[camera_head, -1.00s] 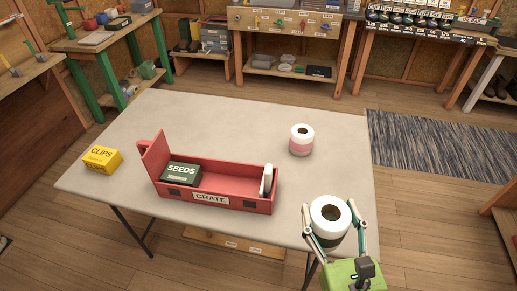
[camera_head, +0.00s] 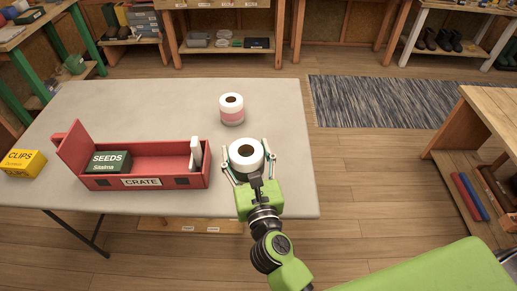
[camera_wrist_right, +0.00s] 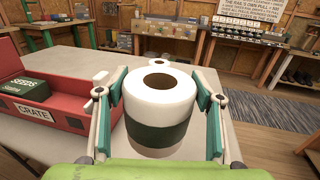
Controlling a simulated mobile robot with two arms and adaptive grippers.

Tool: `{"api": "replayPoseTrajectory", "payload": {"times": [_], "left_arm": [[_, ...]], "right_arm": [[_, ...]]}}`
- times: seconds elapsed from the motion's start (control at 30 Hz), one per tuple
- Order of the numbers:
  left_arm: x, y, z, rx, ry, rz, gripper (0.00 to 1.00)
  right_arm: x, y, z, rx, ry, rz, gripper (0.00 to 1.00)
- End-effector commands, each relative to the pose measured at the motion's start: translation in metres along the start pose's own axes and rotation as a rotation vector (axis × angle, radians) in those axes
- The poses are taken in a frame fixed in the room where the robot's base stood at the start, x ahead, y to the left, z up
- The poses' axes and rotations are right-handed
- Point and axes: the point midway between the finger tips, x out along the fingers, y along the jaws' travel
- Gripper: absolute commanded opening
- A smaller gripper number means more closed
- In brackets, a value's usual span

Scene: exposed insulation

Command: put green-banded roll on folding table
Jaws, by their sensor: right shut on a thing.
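The green-banded roll (camera_head: 246,156) is white with a dark green band, which shows clearly in the right wrist view (camera_wrist_right: 160,134). It is upright between the fingers of my right gripper (camera_head: 245,149), which is shut on it. The gripper and roll are over the right part of the grey folding table (camera_head: 270,105). I cannot tell whether the roll's base touches the tabletop. My left gripper is not in view.
A pink-banded roll (camera_head: 231,112) stands behind the held roll. A red crate (camera_head: 165,182) with a green seeds box (camera_head: 108,162) is to the left. A yellow clips box (camera_head: 22,163) is at far left. The table's back middle is clear.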

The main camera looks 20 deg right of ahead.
Motion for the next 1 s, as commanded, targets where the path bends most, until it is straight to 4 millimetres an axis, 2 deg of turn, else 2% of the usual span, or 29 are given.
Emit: {"api": "replayPoseTrajectory", "payload": {"times": [0.23, 0.3, 0.4, 0.63, 0.73, 0.9, 1.0], "left_arm": [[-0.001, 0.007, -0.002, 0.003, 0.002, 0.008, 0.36], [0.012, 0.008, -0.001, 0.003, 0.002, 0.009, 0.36], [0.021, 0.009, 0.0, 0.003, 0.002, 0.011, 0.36], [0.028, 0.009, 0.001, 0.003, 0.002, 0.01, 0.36], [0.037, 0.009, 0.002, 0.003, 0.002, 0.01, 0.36], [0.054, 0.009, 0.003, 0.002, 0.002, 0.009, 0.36], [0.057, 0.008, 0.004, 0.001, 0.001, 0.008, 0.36]], "right_arm": [[0.044, -0.047, -0.028, -0.005, -0.001, -0.002, 0.39], [0.05, -0.054, -0.049, -0.003, 0.0, -0.002, 0.39], [0.06, -0.063, -0.064, -0.002, -0.002, -0.001, 0.39], [0.069, -0.073, -0.079, 0.0, -0.001, 0.0, 0.39], [0.075, -0.08, -0.091, -0.001, -0.001, -0.001, 0.39], [0.073, -0.078, -0.114, -0.001, 0.0, 0.0, 0.39], [0.073, -0.078, -0.117, 0.0, -0.001, 0.0, 0.39]]}}
